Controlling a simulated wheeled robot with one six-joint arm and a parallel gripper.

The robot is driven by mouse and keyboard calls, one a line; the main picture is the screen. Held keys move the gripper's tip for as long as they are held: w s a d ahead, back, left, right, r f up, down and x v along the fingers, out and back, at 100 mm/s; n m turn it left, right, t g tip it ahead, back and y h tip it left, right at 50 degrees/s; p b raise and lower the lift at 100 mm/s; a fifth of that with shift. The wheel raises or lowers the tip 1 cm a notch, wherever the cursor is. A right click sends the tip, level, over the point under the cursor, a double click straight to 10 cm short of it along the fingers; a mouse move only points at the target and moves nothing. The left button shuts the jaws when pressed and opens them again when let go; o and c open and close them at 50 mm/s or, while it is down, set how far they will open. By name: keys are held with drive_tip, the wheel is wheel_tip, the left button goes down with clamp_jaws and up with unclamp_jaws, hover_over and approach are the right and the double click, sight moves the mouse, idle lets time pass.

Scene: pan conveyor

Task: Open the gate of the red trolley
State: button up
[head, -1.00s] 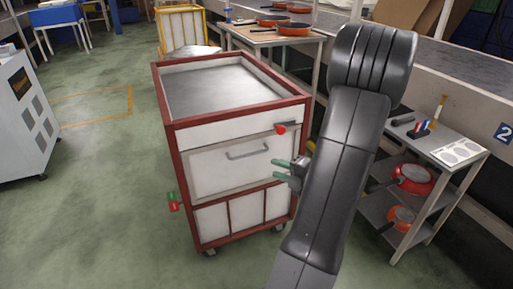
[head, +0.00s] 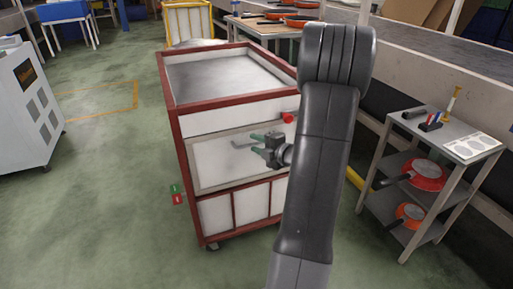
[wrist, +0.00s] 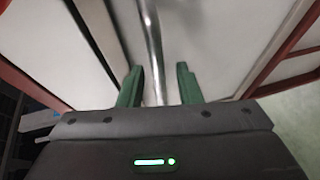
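The red trolley (head: 186,150) has a red frame, white panels and an open grey top tray. Its front gate (head: 212,172) is a white panel and looks closed. A metal bar handle (head: 241,146) is on the gate; in the wrist view the handle (wrist: 152,45) runs down between the fingers. A red latch knob (head: 288,118) sits near the gate's upper right. My gripper (head: 262,143) is at the handle's right end, open, with green fingertips; the wrist view shows its fingers (wrist: 160,86) apart on either side of the bar. I cannot tell whether they touch it.
A grey shelf cart (head: 440,135) with red and orange pans stands at the right. A red and green part (head: 177,195) sticks out at the trolley's left. A yellow-framed trolley (head: 190,20) is behind.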

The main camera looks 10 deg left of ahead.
drive_tip(key=shift+w+a, duration=0.2)
drive_tip(key=shift+a, duration=0.05)
clamp_jaws()
drive_tip(key=shift+s+d, duration=0.1)
drive_tip(key=shift+d, duration=0.05)
